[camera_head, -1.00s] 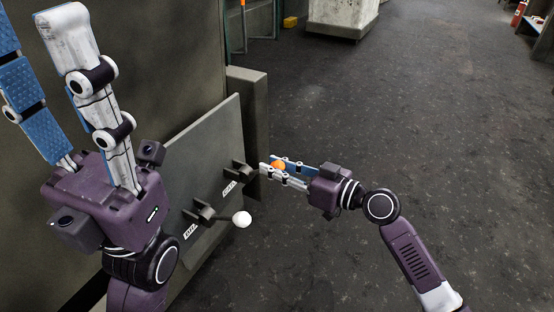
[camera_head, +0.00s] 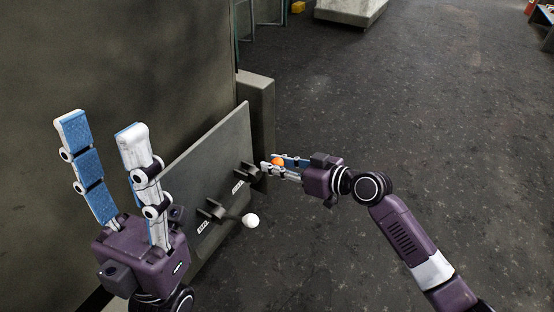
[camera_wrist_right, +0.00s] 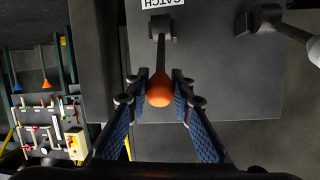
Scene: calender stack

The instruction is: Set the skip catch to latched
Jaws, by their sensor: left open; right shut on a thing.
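The skip catch is a lever with an orange ball knob (camera_head: 278,162) on a grey panel (camera_head: 213,150). In the right wrist view its dark shaft runs from a bracket under a label reading CATCH, upside down, to the orange knob (camera_wrist_right: 159,90). My right gripper (camera_head: 268,165) is shut on the knob, with a finger on each side of it. My left gripper (camera_head: 100,125) is open and empty at the left, fingers up, apart from the panel.
A second lever with a white ball knob (camera_head: 250,220) sits close by on the same panel, nearer to me. A large dark housing (camera_head: 130,60) stands behind the panel. The dark floor (camera_head: 420,110) to the right is clear.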

